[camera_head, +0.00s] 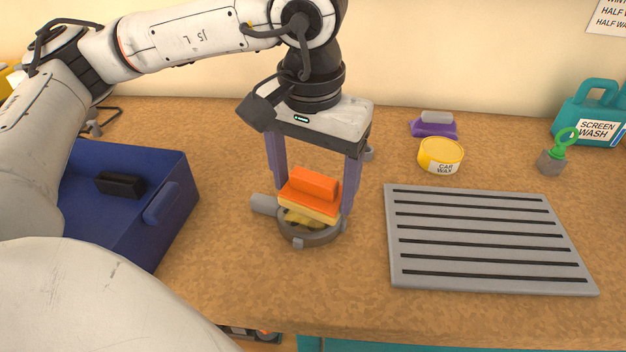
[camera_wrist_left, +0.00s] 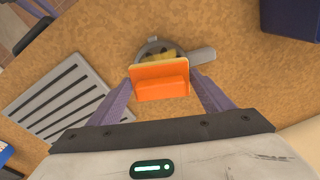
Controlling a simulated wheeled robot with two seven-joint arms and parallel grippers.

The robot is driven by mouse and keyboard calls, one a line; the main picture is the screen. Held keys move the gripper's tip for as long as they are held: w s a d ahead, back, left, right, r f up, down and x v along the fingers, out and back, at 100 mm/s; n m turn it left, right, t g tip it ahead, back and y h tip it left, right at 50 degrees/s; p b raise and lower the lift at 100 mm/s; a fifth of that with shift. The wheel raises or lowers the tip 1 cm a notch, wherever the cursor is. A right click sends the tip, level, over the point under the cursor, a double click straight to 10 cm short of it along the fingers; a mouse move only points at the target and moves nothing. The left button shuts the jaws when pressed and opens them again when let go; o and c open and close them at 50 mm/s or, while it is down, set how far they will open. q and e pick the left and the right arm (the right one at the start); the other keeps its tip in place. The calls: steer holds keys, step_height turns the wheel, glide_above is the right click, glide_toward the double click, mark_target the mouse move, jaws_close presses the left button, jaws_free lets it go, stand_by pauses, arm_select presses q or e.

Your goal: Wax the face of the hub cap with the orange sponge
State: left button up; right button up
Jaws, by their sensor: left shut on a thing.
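My left gripper (camera_head: 313,190) points down over the bench with its purple fingers either side of the orange sponge (camera_head: 315,186). It is shut on the sponge's orange grip; the sponge has a yellowish underside. The sponge also shows in the left wrist view (camera_wrist_left: 160,80). Right below it is a round grey holder with a side handle (camera_head: 305,238), with a yellowish face inside, likely the hub cap (camera_head: 297,215), partly hidden by the sponge. I cannot tell whether the sponge touches that face. My right gripper is not in view.
A yellow car wax tin (camera_head: 441,157) and a purple block with a grey grip (camera_head: 434,126) stand behind a grey slotted mat (camera_head: 483,240). A blue crate (camera_head: 160,235) holding a black block (camera_head: 119,185) is at left. A teal screen wash jug (camera_head: 592,115) and a green-ringed item (camera_head: 555,158) stand back right.

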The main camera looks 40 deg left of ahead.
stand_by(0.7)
arm_select(q)
steer(key=shift+f+b, duration=0.4)
steer(key=shift+b, duration=0.05)
steer(key=shift+f+b, duration=0.25)
steer(key=shift+b, duration=0.15)
stand_by(1.0)
